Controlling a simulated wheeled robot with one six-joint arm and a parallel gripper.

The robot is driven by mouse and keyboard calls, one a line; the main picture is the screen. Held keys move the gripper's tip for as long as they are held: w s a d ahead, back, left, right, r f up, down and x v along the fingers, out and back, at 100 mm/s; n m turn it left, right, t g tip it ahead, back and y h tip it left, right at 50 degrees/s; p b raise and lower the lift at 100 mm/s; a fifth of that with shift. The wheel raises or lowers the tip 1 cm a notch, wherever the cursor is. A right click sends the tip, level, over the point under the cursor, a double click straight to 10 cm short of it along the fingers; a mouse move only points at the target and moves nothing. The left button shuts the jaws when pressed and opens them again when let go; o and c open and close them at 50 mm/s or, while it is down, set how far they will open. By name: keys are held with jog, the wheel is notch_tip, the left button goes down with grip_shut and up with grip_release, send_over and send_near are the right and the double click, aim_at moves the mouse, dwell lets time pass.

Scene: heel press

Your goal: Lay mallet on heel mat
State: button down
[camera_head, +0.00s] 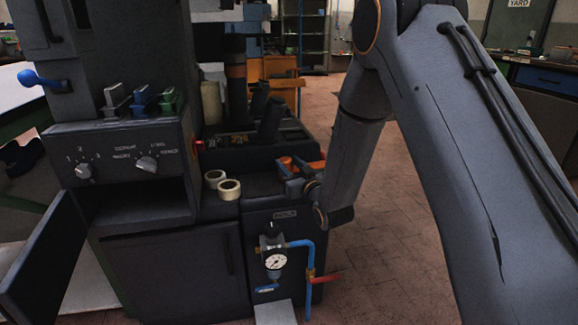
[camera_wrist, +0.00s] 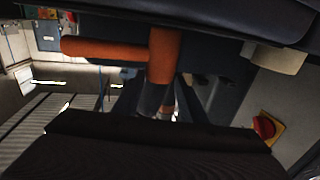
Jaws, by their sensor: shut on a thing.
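My gripper (camera_head: 298,182) is at the right end of the press's dark deck, shut on the orange mallet (camera_head: 287,163). In the wrist view the mallet (camera_wrist: 163,58) shows an upright orange part joined to a sideways orange bar, with a grey lower part. My gripper (camera_wrist: 158,108) is at that lower part, and the fingertips are partly hidden in shadow. The mallet is at about deck height; I cannot tell whether it touches anything. I cannot pick out the heel mat for certain among the dark surfaces.
Two cream tape rolls (camera_head: 229,189) stand on the deck left of my gripper. A pressure gauge (camera_head: 275,261) with blue pipes is below. Dark upright parts (camera_head: 270,120) stand behind. An open door (camera_head: 45,255) is at left. A red button (camera_wrist: 264,127) shows in the wrist view.

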jog(key=shift+f, duration=0.1)
jog(key=c, duration=1.1)
grip_release()
jog(key=s+d+r+g+h, duration=0.2)
jog(key=s+d+g, duration=0.2)
jog(key=s, duration=1.1)
jog(key=s+d+r+m+g+h+p, duration=0.1)
jog(key=s+d+r+g+h, duration=0.2)
jog(key=s, duration=1.2)
jog(key=s+d+r+g+h, duration=0.2)
jog(key=s+d+g, duration=0.4)
jog(key=s, duration=0.9)
jog(key=shift+s+r+m+g+h+p, duration=0.1)
jog(key=shift+m+g+h+p, duration=0.1)
jog(key=shift+g, duration=0.55)
jog(key=shift+s+r+m+g+h+p, duration=0.1)
jog(key=shift+m+g+p, duration=0.1)
jog(key=shift+g, duration=0.55)
